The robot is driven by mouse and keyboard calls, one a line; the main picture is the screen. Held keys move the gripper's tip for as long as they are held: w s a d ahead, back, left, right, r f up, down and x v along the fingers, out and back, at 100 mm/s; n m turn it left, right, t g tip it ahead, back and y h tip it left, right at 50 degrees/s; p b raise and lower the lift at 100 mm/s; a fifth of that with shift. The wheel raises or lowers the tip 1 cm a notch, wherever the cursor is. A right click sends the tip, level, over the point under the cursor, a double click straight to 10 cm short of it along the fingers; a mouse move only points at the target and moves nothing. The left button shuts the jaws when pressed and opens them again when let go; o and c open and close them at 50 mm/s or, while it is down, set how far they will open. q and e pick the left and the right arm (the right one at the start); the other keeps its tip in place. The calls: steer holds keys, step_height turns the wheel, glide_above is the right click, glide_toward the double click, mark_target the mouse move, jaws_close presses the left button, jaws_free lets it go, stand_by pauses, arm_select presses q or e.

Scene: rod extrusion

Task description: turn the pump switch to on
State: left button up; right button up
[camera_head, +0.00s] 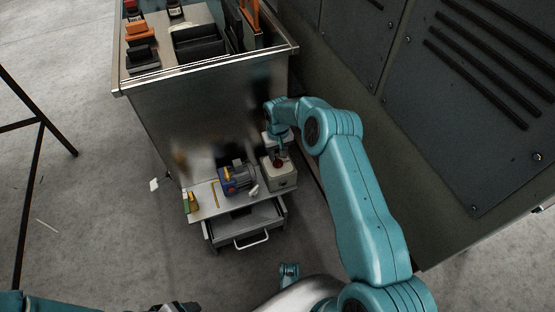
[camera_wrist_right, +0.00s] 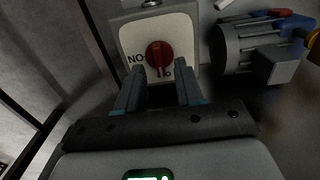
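The pump switch is a round red knob (camera_wrist_right: 159,55) on a pale box (camera_wrist_right: 128,38) in the right wrist view. Dark letters reading "NO" in this view stand left of it, and a partly hidden label is below right. In the head view, the box (camera_head: 283,180) stands on the small cart's top, with the knob (camera_head: 276,162) on its upper face. My right gripper (camera_wrist_right: 159,85) is open, its fingers at either side just below the knob. Contact cannot be told. In the head view, it (camera_head: 279,150) is over the box. My left gripper is barely visible at the bottom edge, its fingers unclear.
A blue and grey pump motor (camera_head: 238,178) sits left of the switch box. The low cart (camera_head: 205,205) has a drawer (camera_head: 250,227) partly open. A metal bench (camera_head: 205,65) rises behind, and a dark machine cabinet (camera_head: 440,100) stands close on the right.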

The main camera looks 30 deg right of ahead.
steer(key=shift+f, duration=1.15)
jaws_close()
steer(key=shift+w, duration=0.1)
